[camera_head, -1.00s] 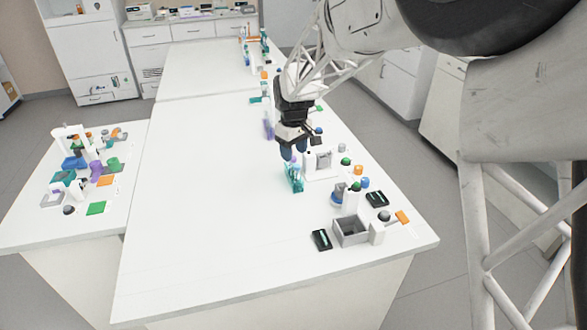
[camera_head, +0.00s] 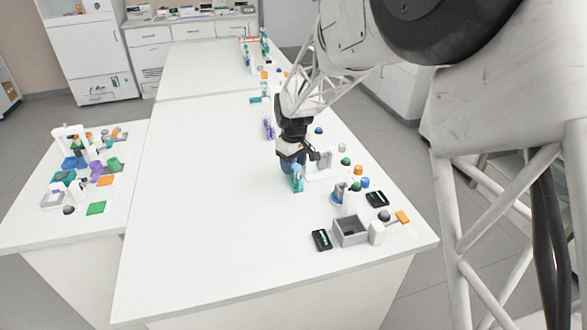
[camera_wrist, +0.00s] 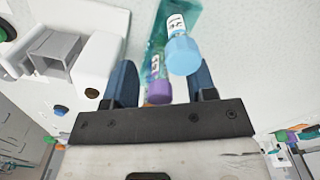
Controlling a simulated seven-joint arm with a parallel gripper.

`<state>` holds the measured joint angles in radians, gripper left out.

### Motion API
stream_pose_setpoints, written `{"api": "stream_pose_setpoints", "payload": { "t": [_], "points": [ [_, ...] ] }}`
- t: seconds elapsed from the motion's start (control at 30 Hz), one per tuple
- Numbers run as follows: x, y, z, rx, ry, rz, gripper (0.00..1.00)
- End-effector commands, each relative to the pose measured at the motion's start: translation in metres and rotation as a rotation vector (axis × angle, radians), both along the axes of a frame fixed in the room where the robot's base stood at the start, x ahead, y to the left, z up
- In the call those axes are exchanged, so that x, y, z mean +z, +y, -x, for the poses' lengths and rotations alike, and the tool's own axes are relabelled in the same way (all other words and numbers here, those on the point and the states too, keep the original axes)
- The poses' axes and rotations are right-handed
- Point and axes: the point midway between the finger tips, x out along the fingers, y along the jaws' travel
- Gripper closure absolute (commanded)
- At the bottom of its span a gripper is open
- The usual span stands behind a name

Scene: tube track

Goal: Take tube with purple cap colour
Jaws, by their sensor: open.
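A tube with a purple cap (camera_wrist: 158,93) stands in a teal rack (camera_wrist: 187,14) in the wrist view. Beside it to the right is a tube with a light blue cap (camera_wrist: 182,56). My gripper (camera_wrist: 163,80) is open, with the purple-capped tube between its two blue fingers, nearer the left one. The blue-capped tube also lies within the gap, closer to the right finger. In the head view my gripper (camera_head: 291,167) is low over the table, right behind the teal rack (camera_head: 297,178). The purple cap cannot be made out there.
A white and grey device (camera_wrist: 62,52) stands close to the left finger. In the head view a grey open box (camera_head: 350,231) and black boxes (camera_head: 321,240) lie nearer the front. The left part of the white table (camera_head: 200,200) is clear.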

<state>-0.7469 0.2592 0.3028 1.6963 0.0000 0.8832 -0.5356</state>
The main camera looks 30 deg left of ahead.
Motion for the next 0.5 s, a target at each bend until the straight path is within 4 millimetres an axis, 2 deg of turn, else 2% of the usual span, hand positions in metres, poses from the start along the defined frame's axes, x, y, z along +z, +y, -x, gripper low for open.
{"api": "stream_pose_setpoints", "payload": {
  "t": [0.1,0.4,0.5],
  "points": [
    [0.0001,0.0,0.0,0.0,0.0,0.0,0.49],
    [0.0001,0.0,0.0,0.0,0.0,0.0,0.92],
    [0.0001,0.0,0.0,0.0,0.0,0.0,0.92]
  ]
}}
